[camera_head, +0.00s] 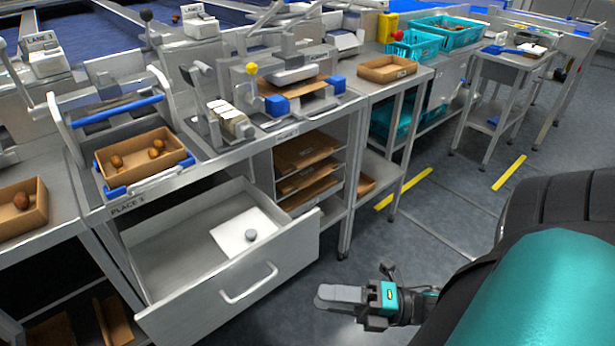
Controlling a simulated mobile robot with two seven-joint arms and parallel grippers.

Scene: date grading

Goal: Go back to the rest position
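My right gripper (326,298) is low at the bottom middle, over the grey floor. It points left, to the right of the open drawer's handle (249,284) and apart from it. It shows nearly side-on, so I cannot tell whether its fingers are open or shut; I see nothing held in it. My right arm (545,290) fills the lower right. My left gripper is not in view.
The drawer (165,262) under the bench stands open, with a white sheet (232,236) and a small grey round thing inside. A cardboard tray with dates (178,166) sits above it. A wheeled-looking stand (500,75) is at the right. Floor between is clear.

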